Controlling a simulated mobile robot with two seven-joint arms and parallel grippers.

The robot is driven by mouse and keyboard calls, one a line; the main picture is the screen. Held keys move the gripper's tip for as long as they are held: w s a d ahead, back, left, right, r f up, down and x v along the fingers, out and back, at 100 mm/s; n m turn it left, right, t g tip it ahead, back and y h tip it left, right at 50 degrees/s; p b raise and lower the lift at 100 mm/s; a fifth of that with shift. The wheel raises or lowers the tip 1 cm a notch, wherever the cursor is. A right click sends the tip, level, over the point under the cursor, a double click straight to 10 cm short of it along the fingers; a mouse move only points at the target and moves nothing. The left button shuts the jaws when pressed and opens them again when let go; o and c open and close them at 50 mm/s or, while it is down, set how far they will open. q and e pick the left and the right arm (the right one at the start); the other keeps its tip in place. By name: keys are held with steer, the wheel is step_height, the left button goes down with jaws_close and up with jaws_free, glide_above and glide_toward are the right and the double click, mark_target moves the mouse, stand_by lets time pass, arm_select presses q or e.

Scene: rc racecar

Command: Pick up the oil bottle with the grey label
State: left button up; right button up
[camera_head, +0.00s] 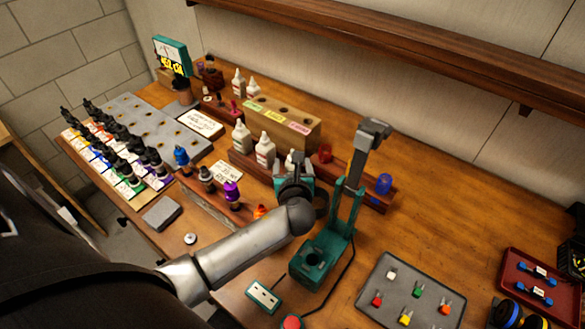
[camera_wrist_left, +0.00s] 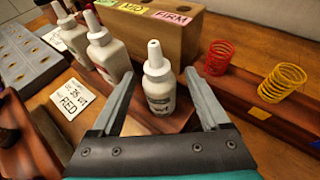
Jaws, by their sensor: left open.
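Several white bottles with nozzle tips stand in a row on a reddish-brown wooden rack. The nearest one in the left wrist view, an oil bottle (camera_wrist_left: 158,90), stands upright with a label that looks greyish; its text is too small to read. My left gripper (camera_wrist_left: 163,98) is open, with one finger on each side of this bottle and visible gaps. Two other white bottles, a middle one (camera_wrist_left: 108,50) and a farther one (camera_wrist_left: 92,22), stand to the left. In the head view my left gripper (camera_head: 296,172) is over the rack's right end and partly hides the nearest bottle.
A wooden block with coloured labels (camera_head: 283,124) stands behind the bottles. A red spring (camera_wrist_left: 219,57) and a yellow spring (camera_wrist_left: 282,82) stand to the right. A teal stand (camera_head: 325,245) with a tall post is close to my left arm. A grey tray (camera_head: 390,310) holds small coloured parts.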

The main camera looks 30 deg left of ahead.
arm_select(q)
jaws_close()
stand_by(0.6)
